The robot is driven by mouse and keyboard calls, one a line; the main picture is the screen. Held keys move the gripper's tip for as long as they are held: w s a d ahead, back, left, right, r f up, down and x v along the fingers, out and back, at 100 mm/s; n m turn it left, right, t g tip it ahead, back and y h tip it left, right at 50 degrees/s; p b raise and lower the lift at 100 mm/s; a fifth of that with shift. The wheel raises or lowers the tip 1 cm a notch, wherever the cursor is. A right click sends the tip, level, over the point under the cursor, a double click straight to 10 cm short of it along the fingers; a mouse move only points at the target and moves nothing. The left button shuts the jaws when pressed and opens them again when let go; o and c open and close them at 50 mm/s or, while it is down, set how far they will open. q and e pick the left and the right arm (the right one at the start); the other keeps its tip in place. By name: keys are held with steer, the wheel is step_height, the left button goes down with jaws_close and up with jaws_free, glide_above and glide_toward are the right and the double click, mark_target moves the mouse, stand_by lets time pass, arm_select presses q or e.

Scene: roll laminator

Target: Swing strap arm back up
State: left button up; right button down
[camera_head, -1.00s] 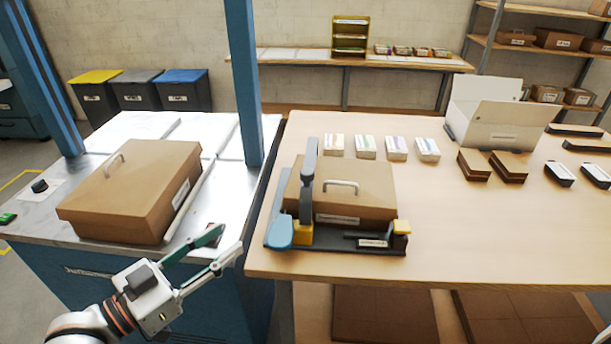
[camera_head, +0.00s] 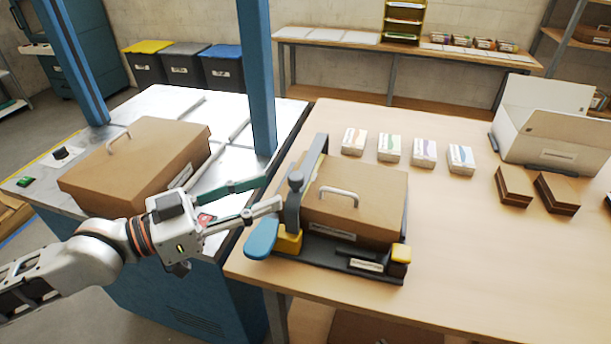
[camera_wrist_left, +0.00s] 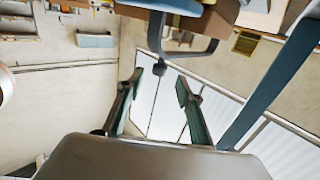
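The strap device's dark base (camera_head: 330,259) lies at the near left corner of the wooden table and carries a brown box (camera_head: 372,185) with a pale handle. Its grey strap arm (camera_head: 314,160) stands raised at the box's left side, with a round knob at the bend and a blue paddle (camera_head: 262,238) low in front. My left gripper (camera_head: 273,193) is open and empty, its fingertips close to the knob; contact cannot be told. In the left wrist view the strap arm (camera_wrist_left: 205,48) and its knob lie just ahead of the parted fingers (camera_wrist_left: 160,82). My right gripper is out of view.
Another brown box (camera_head: 135,165) sits on the metal-topped bench (camera_head: 235,110) at left. A blue post (camera_head: 257,75) rises behind my gripper. Small white packs (camera_head: 390,148), brown blocks (camera_head: 515,186) and an open white carton (camera_head: 545,125) stand on the table. Its front right is clear.

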mark_target(289, 183)
arm_select(q)
steer(key=shift+w+d+r+p, duration=0.2)
steer(key=shift+w+d+p, duration=0.15)
steer(key=shift+d, duration=0.3)
steer(key=p+x, duration=0.1)
steer(key=x, duration=0.3)
steer(key=shift+d, duration=0.15)
steer(key=shift+x, duration=0.8)
steer(key=shift+f, duration=0.15)
jaws_close()
